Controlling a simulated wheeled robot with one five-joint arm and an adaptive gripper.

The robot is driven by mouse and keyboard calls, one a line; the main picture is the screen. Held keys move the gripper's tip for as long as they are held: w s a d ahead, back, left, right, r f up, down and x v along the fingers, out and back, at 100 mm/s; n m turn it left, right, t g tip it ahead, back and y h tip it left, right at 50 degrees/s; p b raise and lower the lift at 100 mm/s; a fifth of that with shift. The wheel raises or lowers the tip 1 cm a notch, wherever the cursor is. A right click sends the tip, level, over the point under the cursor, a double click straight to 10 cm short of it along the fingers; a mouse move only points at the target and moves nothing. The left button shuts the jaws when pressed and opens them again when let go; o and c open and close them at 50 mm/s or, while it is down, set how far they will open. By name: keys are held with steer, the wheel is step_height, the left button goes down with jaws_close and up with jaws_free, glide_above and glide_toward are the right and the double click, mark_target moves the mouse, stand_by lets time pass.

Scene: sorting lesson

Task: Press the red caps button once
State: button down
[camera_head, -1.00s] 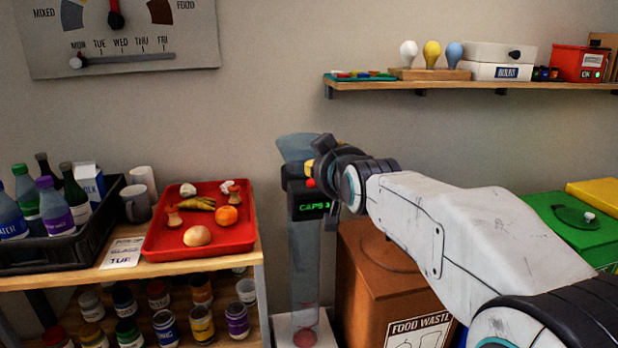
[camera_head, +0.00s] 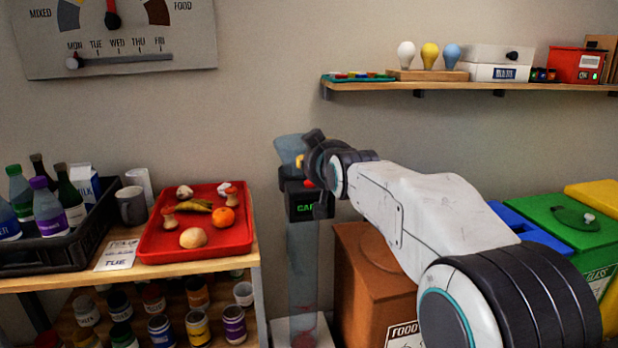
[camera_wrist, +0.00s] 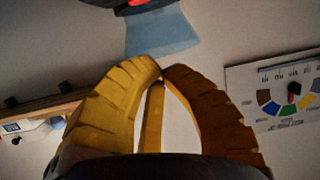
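The caps dispenser (camera_head: 302,250) is a clear upright tube with a dark head, a translucent blue funnel (camera_head: 289,150) on top and a green-lit display (camera_head: 306,208). The red caps button (camera_head: 308,184) shows on its head, partly covered by my gripper (camera_head: 299,161). My gripper's yellow fingertip is just above the button in the head view. I cannot tell whether they touch. In the wrist view, my gripper's yellow fingers (camera_wrist: 160,75) meet at the tips with nothing between them. The red button (camera_wrist: 137,2) is at the top edge there, apart from the tips, beyond the funnel (camera_wrist: 160,35).
A red tray (camera_head: 150,245) with food items and a black crate (camera_head: 80,245) of bottles stand on the left table. A shelf (camera_head: 390,86) with bulbs is on the wall. Brown (camera_head: 350,290), blue (camera_head: 520,222) and green (camera_head: 560,232) bins stand to the right.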

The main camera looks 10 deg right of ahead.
mark_target(309, 183)
steer(key=b+x, duration=0.1)
steer(key=x, duration=0.1)
steer(key=f+b+x, duration=0.1)
steer(key=x, duration=0.2)
steer(key=shift+f+b, duration=0.1)
steer(key=shift+b, duration=0.2)
steer(key=shift+s+f+b, duration=0.15)
steer(key=shift+f+b, duration=0.35)
steer(key=shift+b, duration=0.1)
steer(key=shift+f+b, duration=0.35)
steer(key=shift+f, duration=0.5)
